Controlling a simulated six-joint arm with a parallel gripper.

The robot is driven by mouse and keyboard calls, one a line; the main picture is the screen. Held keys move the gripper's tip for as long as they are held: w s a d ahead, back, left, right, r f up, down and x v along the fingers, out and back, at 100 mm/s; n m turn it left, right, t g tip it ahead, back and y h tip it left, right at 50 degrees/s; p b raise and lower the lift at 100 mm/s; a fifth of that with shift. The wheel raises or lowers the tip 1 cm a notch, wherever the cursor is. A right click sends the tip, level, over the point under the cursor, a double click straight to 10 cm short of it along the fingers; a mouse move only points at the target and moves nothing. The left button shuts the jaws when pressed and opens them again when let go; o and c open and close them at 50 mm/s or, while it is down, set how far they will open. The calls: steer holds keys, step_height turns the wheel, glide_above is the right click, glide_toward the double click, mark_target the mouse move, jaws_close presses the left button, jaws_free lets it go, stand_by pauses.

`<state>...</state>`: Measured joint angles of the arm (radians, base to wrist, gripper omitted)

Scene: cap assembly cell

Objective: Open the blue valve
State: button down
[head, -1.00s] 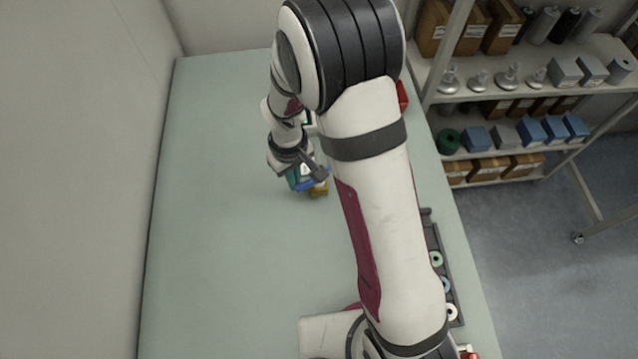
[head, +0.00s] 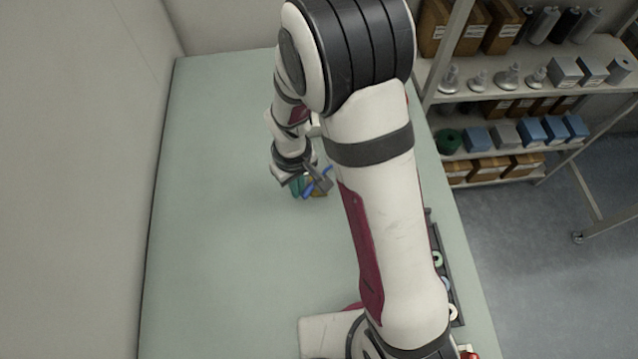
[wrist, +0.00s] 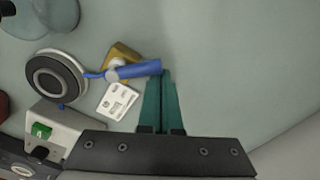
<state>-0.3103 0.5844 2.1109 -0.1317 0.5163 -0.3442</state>
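The blue valve has a blue lever handle (wrist: 138,70) on a pale hub over a brass-coloured body (wrist: 122,53). In the head view the blue handle (head: 319,181) shows beside my gripper (head: 299,187), partly covered by it. In the wrist view the two teal fingers of my gripper (wrist: 161,76) lie close together with nothing visible between them. Their tips are at the free end of the handle, which overlaps them; I cannot tell whether they touch. A white tag (wrist: 117,100) lies by the valve body.
The table (head: 215,250) is clear to the left and front. A shelf unit (head: 500,90) with boxes stands at right. A dark rack (head: 438,262) holds rings.

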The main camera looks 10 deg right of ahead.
steer(key=shift+s, duration=0.1)
steer(key=shift+s+d, duration=0.25)
steer(key=shift+s, duration=0.15)
stand_by(0.4)
steer(key=shift+s+d, duration=0.35)
steer(key=shift+d, duration=0.05)
steer(key=shift+s+d, duration=0.35)
steer(key=shift+d, duration=0.15)
